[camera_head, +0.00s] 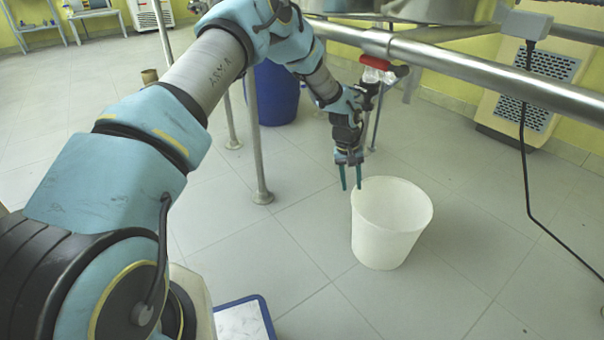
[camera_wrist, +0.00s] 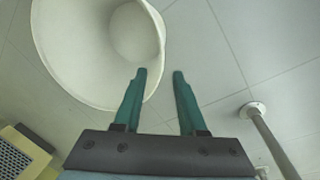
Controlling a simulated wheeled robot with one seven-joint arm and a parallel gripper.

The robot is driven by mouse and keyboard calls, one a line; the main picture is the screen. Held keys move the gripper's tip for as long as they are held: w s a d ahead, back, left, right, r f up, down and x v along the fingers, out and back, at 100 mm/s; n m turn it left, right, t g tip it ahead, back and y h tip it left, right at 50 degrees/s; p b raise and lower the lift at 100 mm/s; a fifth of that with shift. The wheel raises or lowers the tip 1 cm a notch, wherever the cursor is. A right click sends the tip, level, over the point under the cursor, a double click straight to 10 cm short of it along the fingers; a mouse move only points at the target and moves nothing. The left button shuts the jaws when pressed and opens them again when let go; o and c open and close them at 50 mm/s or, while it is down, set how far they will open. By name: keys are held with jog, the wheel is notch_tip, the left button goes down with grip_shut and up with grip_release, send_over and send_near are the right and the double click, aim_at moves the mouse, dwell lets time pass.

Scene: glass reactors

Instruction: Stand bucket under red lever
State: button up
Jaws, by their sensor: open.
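A white bucket (camera_head: 384,236) stands upright on the tiled floor, right of centre in the head view. It looks empty, and its open mouth also shows at upper left in the wrist view (camera_wrist: 60,50). A red lever (camera_head: 375,62) sits on a valve under the metal pipe, above and behind the bucket in the picture. My gripper (camera_head: 351,186) points down at the bucket's left rim, with its teal fingers apart. In the wrist view my gripper's fingertips (camera_wrist: 160,74) are empty, the left one overlapping the rim. I cannot tell whether it touches.
A thick metal pipe (camera_head: 480,78) runs across the upper right. A metal leg (camera_head: 254,140) stands left of the bucket, with a blue barrel (camera_head: 278,95) behind it. A black cable (camera_head: 545,205) hangs at right. The floor (camera_head: 440,290) around the bucket's front is clear.

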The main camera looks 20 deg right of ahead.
jog(key=w+a+r+n+t+y, duration=0.1)
jog(key=w+a+r, duration=0.1)
jog(key=a+r, duration=0.8)
jog(key=w+a+r+t, duration=0.1)
jog(key=w+a+r, duration=0.3)
jog(key=a, duration=1)
jog(key=s+a+r+n, duration=0.1)
jog(key=s+a+r, duration=0.2)
jog(key=a, duration=0.4)
jog(key=s+a+r+n, duration=0.1)
jog(key=s+a+r, duration=0.2)
jog(key=s+a, duration=0.3)
jog(key=s+a+r+n, duration=0.1)
jog(key=s+a+r, duration=0.2)
jog(key=a, duration=0.6)
jog(key=shift+s+a+r+t+y, duration=0.3)
jog(key=shift+s+a+r, duration=0.1)
jog(key=shift+s, duration=0.8)
notch_tip(320, 180, up, 38)
jog(key=p, duration=3.8)
jog(key=shift+r, duration=0.2)
